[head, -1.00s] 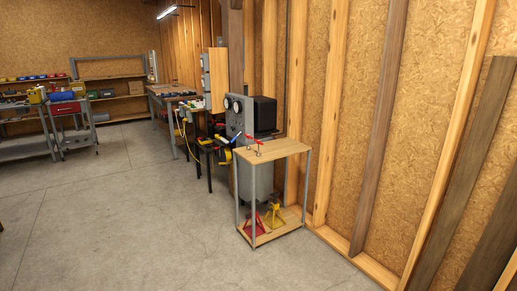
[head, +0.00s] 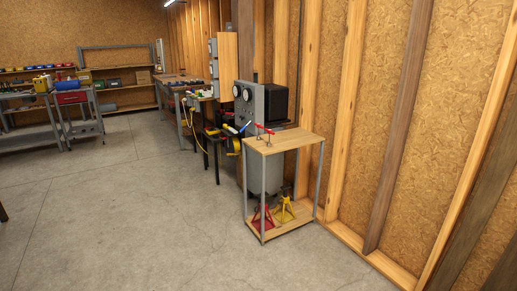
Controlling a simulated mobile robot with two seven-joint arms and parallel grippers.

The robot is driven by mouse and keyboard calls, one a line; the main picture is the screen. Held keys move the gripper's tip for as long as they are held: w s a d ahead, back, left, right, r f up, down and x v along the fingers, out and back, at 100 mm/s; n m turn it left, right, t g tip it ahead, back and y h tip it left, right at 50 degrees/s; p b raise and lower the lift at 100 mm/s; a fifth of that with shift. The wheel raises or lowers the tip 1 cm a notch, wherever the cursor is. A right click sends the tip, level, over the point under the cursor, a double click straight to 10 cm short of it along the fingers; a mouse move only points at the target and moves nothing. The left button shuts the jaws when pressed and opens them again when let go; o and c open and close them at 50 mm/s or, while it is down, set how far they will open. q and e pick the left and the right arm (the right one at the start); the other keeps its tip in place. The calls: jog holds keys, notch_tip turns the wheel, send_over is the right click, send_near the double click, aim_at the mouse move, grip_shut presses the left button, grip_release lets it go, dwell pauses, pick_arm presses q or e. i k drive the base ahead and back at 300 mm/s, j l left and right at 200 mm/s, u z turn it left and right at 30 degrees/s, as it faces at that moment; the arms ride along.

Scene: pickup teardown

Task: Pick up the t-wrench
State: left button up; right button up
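A wooden-topped stand (head: 293,139) with grey legs is right of centre. A small red item (head: 264,128) and thin dark metal pieces (head: 259,138) are at the left end of its top. One of these may be the t-wrench, but they are too small to tell. Neither of my grippers is in view.
A red jack stand (head: 262,217) and a yellow one (head: 285,210) are on the stand's lower shelf (head: 300,220). A grey machine with gauges (head: 246,105) is behind it. Workbenches (head: 182,80) are farther back. The concrete floor (head: 130,210) is clear at left and front.

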aim_at(269, 131)
jog(key=i+u, duration=0.35)
jog(key=i, duration=1.85)
jog(key=i+j+z, duration=0.15)
jog(key=i, duration=0.6)
